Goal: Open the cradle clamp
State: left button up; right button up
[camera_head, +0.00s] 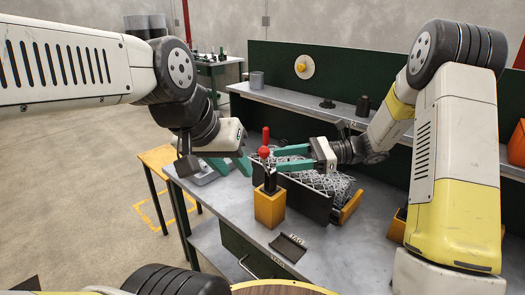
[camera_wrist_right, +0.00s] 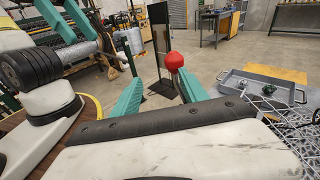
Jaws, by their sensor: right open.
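The cradle (camera_head: 305,200) is a dark-sided holder on the bench with grey chain-link mesh (camera_head: 335,182) in it. A red ball knob (camera_head: 264,153) stands at its left end, and a red upright grip (camera_head: 266,134) shows just behind. My right gripper (camera_head: 278,159) is open, its teal fingers reaching left towards the knob. In the right wrist view, the knob (camera_wrist_right: 174,61) shows close to the right fingertip; whether they touch is unclear. My left gripper (camera_head: 237,163) hangs over the bench's left end, left of the knob; its jaw gap is unclear.
An orange block (camera_head: 270,207) stands in front of the cradle's left end. A small dark tray (camera_head: 288,247) lies near the bench's front. A shelf with a grey cup (camera_head: 257,80) and dark parts runs behind. The bench's front right (camera_head: 365,245) is clear.

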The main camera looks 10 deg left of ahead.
jog(key=a+m+y, duration=0.1)
jog(key=a, duration=0.8)
jog(key=shift+w+r, duration=0.3)
grip_shut()
dwell(1.1)
